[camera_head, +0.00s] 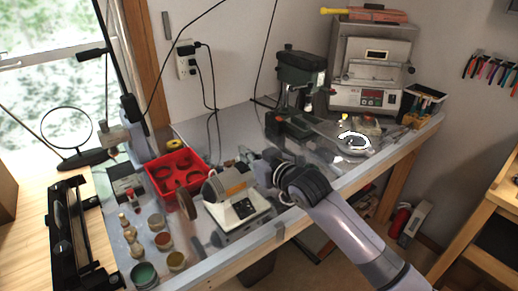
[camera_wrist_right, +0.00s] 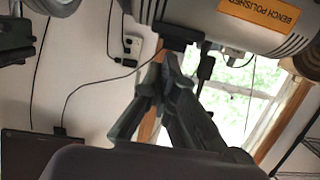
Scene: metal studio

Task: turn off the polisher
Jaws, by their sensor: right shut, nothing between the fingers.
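The bench polisher (camera_head: 235,200) stands on the metal-topped workbench, with a grey motor body, an orange label, a white base and a brown wheel (camera_head: 186,200) on its left. In the right wrist view its grey body (camera_wrist_right: 205,14) and orange "BENCH POLISHER" label (camera_wrist_right: 262,14) fill the top. My right gripper (camera_head: 263,164) is at the polisher's right end, its arm coming from the lower right. In the wrist view my right gripper (camera_wrist_right: 168,62) is shut and empty, its tips close to the polisher's underside. Contact is unclear, and I cannot make out the switch. My left gripper is not in view.
A red tray (camera_head: 178,176) and several small jars (camera_head: 145,273) stand left of the polisher. A green drill press (camera_head: 300,85) and a grey oven (camera_head: 372,65) stand behind on the right. A magnifier (camera_head: 68,130) stands at the far left. Cords hang from the wall outlet (camera_head: 187,62).

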